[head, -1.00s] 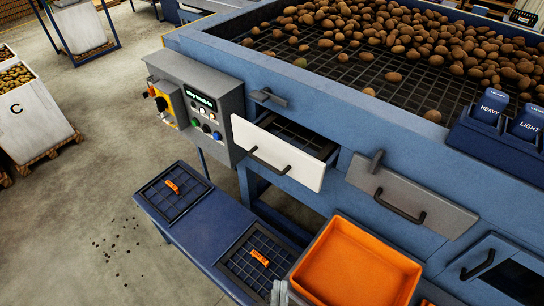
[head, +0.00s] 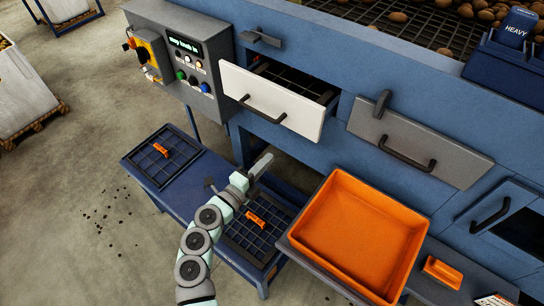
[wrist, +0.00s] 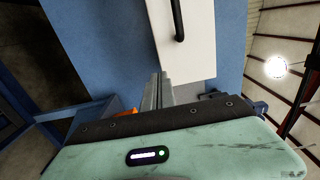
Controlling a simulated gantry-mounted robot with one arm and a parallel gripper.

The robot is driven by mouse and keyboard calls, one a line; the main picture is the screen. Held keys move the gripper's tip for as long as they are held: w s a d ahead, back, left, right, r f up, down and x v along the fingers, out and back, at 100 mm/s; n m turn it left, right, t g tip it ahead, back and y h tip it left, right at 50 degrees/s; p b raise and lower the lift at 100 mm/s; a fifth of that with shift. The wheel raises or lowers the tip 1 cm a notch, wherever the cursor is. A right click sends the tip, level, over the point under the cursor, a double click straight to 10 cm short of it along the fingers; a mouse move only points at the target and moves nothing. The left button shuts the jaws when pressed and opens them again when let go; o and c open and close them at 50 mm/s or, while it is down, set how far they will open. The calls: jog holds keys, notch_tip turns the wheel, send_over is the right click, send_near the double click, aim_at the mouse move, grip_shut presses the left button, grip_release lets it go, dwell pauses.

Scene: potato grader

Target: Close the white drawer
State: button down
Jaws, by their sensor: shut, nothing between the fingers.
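The white drawer (head: 270,103) stands pulled out of the blue grader's front in the head view, with a dark bar handle (head: 262,109) on its face. A dark mesh shows inside its open top. My gripper (head: 262,163) is below the drawer, apart from it in the head view, and points up toward the machine. In the wrist view the fingers (wrist: 158,88) are shut together and empty. The white drawer front (wrist: 188,45) and part of its handle (wrist: 179,20) show just beyond the fingertips there. Whether they touch cannot be told.
A grey drawer (head: 420,145) is to the right. An orange tray (head: 335,185) stands below it. A blue bench (head: 180,195) with mesh panels lies under my arm. A control box (head: 183,60) hangs at left.

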jog(key=p+x, duration=0.1)
jog(key=x, duration=1)
jog(key=shift+w+d+f, duration=0.1)
jog(key=shift+w+d, duration=0.25)
jog(key=shift+w, duration=0.05)
